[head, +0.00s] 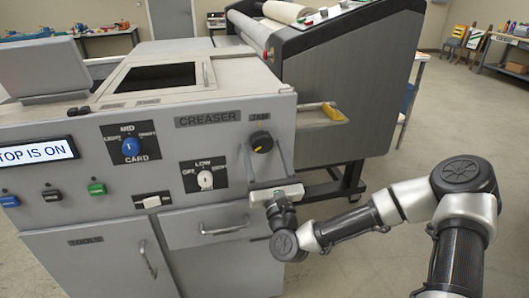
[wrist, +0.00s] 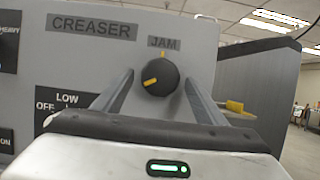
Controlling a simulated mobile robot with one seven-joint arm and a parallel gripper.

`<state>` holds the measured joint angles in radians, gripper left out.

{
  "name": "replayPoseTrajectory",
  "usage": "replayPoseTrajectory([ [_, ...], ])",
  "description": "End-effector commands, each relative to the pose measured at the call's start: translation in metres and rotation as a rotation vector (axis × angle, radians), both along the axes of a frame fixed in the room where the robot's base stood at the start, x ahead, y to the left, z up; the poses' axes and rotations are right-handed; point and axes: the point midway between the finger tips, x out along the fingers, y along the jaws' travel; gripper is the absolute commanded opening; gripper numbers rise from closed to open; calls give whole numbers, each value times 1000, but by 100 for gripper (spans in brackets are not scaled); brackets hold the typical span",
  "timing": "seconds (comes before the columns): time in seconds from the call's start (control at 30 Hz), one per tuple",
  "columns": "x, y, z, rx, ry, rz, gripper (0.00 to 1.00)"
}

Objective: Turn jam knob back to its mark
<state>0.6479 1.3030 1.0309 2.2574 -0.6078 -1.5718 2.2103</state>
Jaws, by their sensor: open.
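The jam knob (head: 261,142) is round and black, on the grey front panel under the JAM label (head: 260,117). It also shows in the wrist view (wrist: 160,73). Its yellow pointer (wrist: 149,82) points down and to the left. A small yellow mark (wrist: 160,56) shows just above the knob, apart from the pointer's direction. My gripper (wrist: 159,65) is open, with one finger on each side of the knob and gaps visible to both sides. In the head view my gripper (head: 264,150) is in front of the panel. I cannot tell how far the fingertips are from it.
A LOW/OFF selector (head: 205,179) and a blue MID CARD knob (head: 132,147) are left of the jam knob. A yellow-ended part (head: 332,111) sticks out at the panel's right. A drawer handle (head: 224,226) is below.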

Motion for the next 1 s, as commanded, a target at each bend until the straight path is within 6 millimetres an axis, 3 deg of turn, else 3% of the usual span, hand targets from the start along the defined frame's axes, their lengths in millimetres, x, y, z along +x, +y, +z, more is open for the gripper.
replayPoseTrajectory([
  [0.03, 0, 0, 0, 0, 0, 0, 66],
  [0.2, 0, 0, 0, 0, 0, 0, 37],
  [0.3, 0, 0, 0, 0, 0, 0, 25],
  [0.67, 0, -2, -1, -67, -19, -2, 25],
  [1.0, 2, -6, 0, -318, -90, -3, 25],
])
